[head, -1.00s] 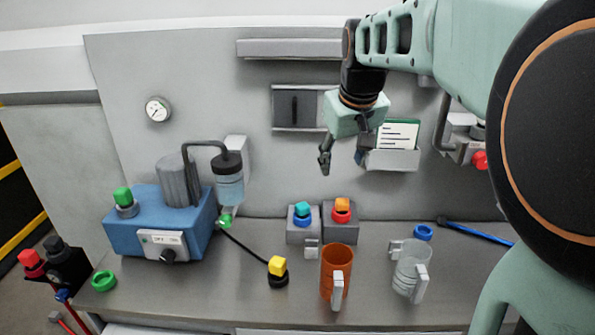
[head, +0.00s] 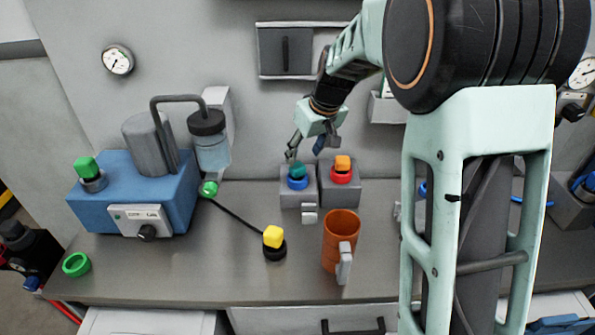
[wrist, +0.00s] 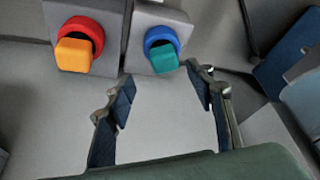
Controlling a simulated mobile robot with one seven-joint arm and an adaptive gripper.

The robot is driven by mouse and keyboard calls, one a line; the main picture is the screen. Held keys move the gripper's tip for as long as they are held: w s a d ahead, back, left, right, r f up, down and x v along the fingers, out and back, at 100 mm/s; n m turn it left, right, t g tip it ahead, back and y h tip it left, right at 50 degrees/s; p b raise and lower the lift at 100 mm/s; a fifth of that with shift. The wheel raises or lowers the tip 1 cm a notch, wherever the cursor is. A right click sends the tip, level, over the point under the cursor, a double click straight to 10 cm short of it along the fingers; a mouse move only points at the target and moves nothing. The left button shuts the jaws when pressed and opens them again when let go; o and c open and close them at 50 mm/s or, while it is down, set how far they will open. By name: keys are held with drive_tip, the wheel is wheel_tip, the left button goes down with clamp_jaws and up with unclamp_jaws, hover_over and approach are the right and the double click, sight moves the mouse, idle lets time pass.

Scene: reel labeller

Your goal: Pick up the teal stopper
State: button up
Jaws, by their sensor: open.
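The teal stopper (head: 296,170) sits in a blue ring (head: 297,183) on a grey block (head: 291,200) at the back of the bench. In the wrist view the teal stopper (wrist: 164,58) shows just beyond the fingertips, between their lines, with the blue ring behind it. My gripper (head: 308,153) is just above the stopper in the head view, pointing down. In the wrist view my gripper (wrist: 160,88) is open with nothing between its fingers. One fingertip partly overlaps the stopper in the head view; I cannot tell if they touch.
An orange stopper (head: 343,162) in a red ring stands on the neighbouring grey block (head: 339,190). An orange mug (head: 340,240) and a yellow-topped black piece (head: 274,243) stand in front. A blue pump unit (head: 135,195) with a bottle is at left. Bare bench lies between.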

sight(297, 165)
drive_tip(key=x, duration=0.6)
drive_tip(key=shift+s+a+f+p, duration=0.1)
drive_tip(key=shift+a+f+p, duration=0.1)
drive_tip(key=shift+a+p, duration=0.15)
drive_tip(key=c, duration=1.3)
drive_tip(key=shift+c, duration=0.2)
drive_tip(key=shift+r, duration=0.1)
